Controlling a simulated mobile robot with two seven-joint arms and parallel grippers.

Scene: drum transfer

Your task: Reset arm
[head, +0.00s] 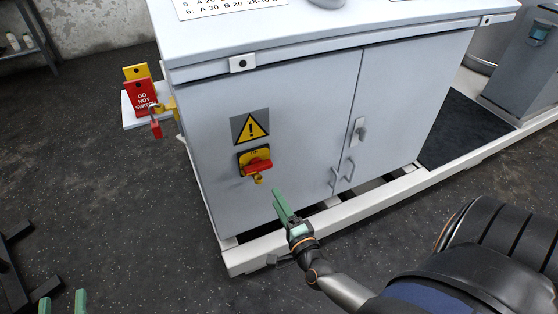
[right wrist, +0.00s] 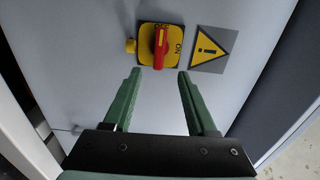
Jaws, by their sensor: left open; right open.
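The rotary switch, a red handle on a yellow plate (head: 257,165), is on the front of a grey cabinet (head: 300,90). Its handle lies roughly level in the head view. In the right wrist view the red handle (right wrist: 160,48) lies just beyond my fingertips, between their lines. My right gripper (head: 278,196) is open and empty below and right of the switch; its fingers also show in the right wrist view (right wrist: 160,74), apart from the handle. My left gripper (head: 62,300) is open at the bottom left, with only its green fingertips in view.
A warning sign (head: 250,127) is above the switch. The cabinet's base frame (head: 240,262) sticks out low in front.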

